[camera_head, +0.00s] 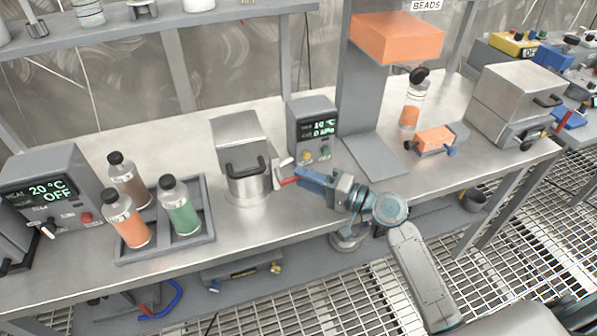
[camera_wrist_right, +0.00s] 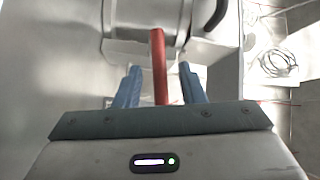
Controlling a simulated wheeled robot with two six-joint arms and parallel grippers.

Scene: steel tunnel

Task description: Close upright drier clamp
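The upright drier (camera_head: 248,188) is a round steel pot with a black handle and a boxy steel part behind it, at the centre of the bench. Its clamp has a red lever (camera_head: 288,182) sticking out to the right. In the right wrist view the lever (camera_wrist_right: 159,65) points toward me, between the two blue fingers. My right gripper (camera_head: 301,175) is at the lever from the right. Its fingers (camera_wrist_right: 160,88) are open, with a gap on each side of the lever. My left gripper is not in view.
A small controller (camera_head: 313,130) stands behind the drier. A grey rack (camera_head: 203,240) with several capped bottles is to its left, beside a larger controller (camera_head: 48,195). A grey column (camera_head: 362,105) and another steel box (camera_head: 515,95) stand to the right. The front bench strip is clear.

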